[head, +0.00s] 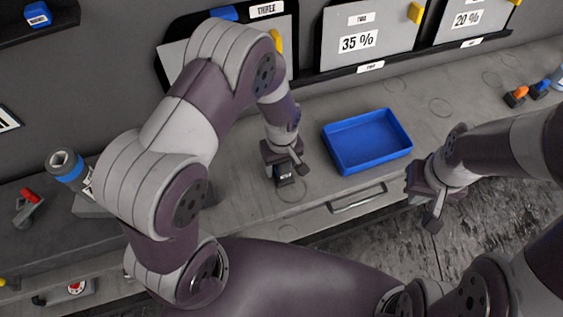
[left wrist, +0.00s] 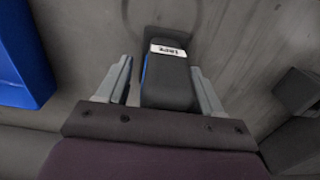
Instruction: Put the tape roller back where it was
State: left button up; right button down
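The tape roller seems to be the small black block with a white label (head: 285,175), low over the grey bench at a faint ring mark (head: 292,192). It also shows in the left wrist view (left wrist: 168,85), with a bit of blue on its left side. My left gripper (head: 284,163) has its fingers on either side of the block. In the left wrist view the fingers (left wrist: 160,85) stand apart, with a gap on the left; the right finger is close to the block. My right gripper (head: 428,208) is empty beyond the bench's front edge, with fingers apart.
A blue tray (head: 368,158) stands empty on the bench, right of the left gripper. A blue-banded cylinder (head: 66,168) and a red-and-grey tool (head: 28,206) are at left. Small orange and blue items (head: 517,97) sit far right.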

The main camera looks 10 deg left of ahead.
pick_arm(q)
notch_tip(320, 180, up, 12)
jog(key=shift+r+b, duration=0.1)
jog(key=shift+b, duration=0.25)
jog(key=s+a+r+m+t, duration=0.1)
jog(key=s+a+r+m, duration=0.2)
jog(key=s+a+m, duration=0.4)
jog(key=shift+s, duration=0.9)
jog(key=shift+a+r, duration=0.1)
